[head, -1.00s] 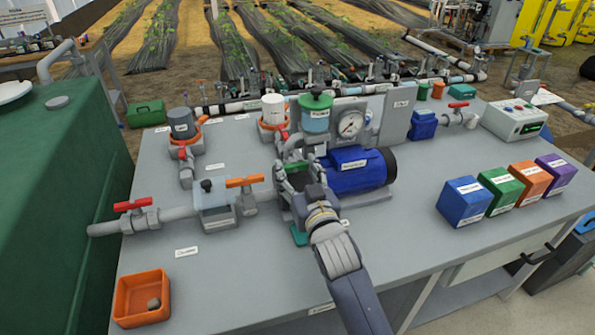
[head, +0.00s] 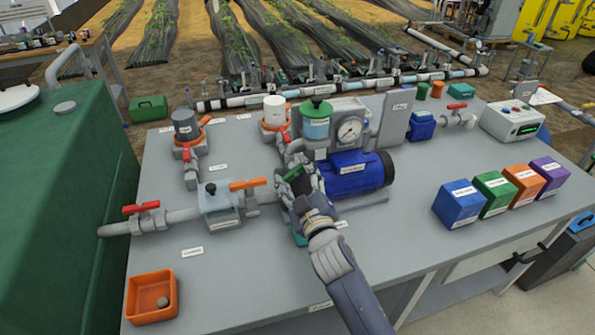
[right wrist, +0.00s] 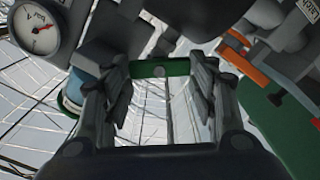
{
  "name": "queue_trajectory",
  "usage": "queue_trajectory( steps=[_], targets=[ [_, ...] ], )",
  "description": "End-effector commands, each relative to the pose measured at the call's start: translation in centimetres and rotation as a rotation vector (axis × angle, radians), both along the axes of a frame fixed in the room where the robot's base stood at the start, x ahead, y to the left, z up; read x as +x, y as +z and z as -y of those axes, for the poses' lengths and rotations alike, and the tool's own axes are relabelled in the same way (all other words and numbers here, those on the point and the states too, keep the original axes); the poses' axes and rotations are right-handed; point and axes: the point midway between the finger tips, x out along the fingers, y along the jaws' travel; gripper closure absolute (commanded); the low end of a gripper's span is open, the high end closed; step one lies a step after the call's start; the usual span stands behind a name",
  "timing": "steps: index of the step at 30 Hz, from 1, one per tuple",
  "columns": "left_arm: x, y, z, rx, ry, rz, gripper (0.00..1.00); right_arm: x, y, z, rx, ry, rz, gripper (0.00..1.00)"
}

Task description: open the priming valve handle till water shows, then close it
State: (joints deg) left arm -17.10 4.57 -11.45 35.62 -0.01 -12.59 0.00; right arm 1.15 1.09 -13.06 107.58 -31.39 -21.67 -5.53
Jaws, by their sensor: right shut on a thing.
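The priming valve handle appears to be the green bar in my right gripper (head: 297,180), on the pump's near-left end. In the right wrist view, the green handle (right wrist: 160,68) spans the gap between the two fingers, which are closed on its ends. The fingers and wrist hide the valve body in the head view. The blue pump motor (head: 358,172) is just right of the gripper. No water is visible at the valve. My left gripper is not in view.
A pressure gauge (head: 350,129) and a green-lidded jar (head: 316,120) stand behind the gripper. To its left are a clear-topped strainer (head: 218,197), an orange handle (head: 249,183) and a red-handled valve (head: 141,208). An orange tray (head: 150,313) sits at the front left.

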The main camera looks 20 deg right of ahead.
Motion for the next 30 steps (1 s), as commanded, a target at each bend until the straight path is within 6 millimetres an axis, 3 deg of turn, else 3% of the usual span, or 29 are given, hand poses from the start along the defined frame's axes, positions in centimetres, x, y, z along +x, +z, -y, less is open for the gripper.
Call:
queue_trajectory(
  steps=[18,30],
  targets=[
    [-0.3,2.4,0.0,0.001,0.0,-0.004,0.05,0.0,-0.2,-0.3,-0.584,0.002,0.02,0.71],
    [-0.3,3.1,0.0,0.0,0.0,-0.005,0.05,0.0,-0.5,-0.3,-0.864,0.001,0.03,0.71]
  ],
)
